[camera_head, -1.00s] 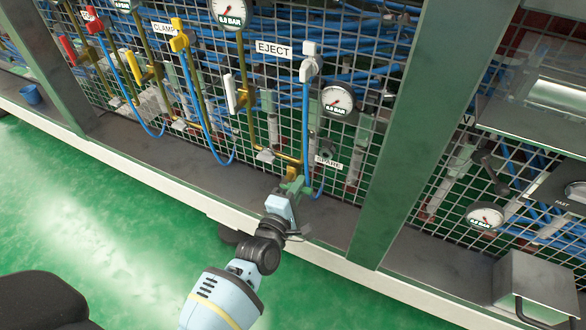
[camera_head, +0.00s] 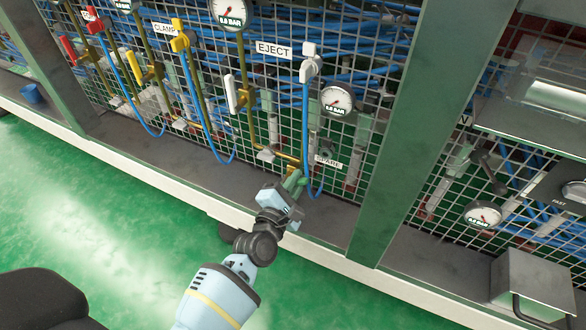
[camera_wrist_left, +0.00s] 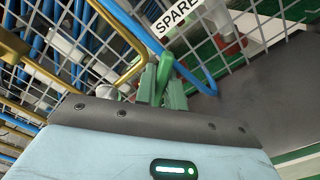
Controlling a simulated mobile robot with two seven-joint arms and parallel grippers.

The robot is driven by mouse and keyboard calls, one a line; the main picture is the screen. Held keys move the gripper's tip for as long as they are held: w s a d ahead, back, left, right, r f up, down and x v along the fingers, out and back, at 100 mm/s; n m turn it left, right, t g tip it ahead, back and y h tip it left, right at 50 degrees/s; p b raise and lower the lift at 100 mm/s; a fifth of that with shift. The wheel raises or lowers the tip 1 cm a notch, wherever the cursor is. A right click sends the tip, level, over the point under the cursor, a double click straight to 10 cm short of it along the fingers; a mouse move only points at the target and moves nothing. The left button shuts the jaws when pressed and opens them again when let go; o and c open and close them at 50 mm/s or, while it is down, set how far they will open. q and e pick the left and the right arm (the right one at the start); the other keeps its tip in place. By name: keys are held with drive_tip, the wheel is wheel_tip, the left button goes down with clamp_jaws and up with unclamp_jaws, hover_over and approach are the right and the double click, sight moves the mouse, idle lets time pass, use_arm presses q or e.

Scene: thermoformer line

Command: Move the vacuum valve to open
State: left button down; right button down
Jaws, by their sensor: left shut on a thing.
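A bright green valve handle (camera_wrist_left: 190,72) shows in the left wrist view, just below the SPARE label; I take it for the vacuum valve, but no label naming it is readable. My left gripper (camera_wrist_left: 160,84) is shut on this handle, with its grey-green fingers on either side of it. In the head view my left gripper (camera_head: 294,182) is at the low end of the brass pipe, in front of the mesh. The fingers and my wrist hide much of the valve body, so its exact angle is hard to tell. My right gripper is not in view.
Yellow (camera_head: 180,42), red (camera_head: 68,50) and white (camera_head: 231,94) valve handles are up and left. A grey-white valve (camera_head: 309,66) and a gauge (camera_head: 337,100) are above. Blue hoses hang close to my gripper. A green post (camera_head: 405,140) stands to the right.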

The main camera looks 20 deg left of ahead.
use_arm(q)
drive_tip(key=shift+a, duration=0.1)
drive_tip(key=shift+a+r+n, duration=0.2)
drive_tip(key=shift+n, duration=0.7)
drive_tip(key=shift+a+r+n, duration=0.2)
drive_tip(key=shift+n, duration=0.7)
drive_tip(key=shift+a+r+n, duration=0.15)
drive_tip(key=shift+a+n, duration=0.15)
drive_tip(key=shift+n, duration=0.7)
drive_tip(key=shift+a+r+n, duration=0.15)
drive_tip(key=shift+a+n, duration=0.1)
drive_tip(key=shift+n, duration=0.55)
drive_tip(key=n, duration=0.1)
drive_tip(key=a+n, duration=0.1)
drive_tip(key=n, duration=0.1)
drive_tip(key=shift+b, duration=0.35)
drive_tip(key=c, duration=1.4)
unclamp_jaws()
drive_tip(key=shift+r, duration=0.1)
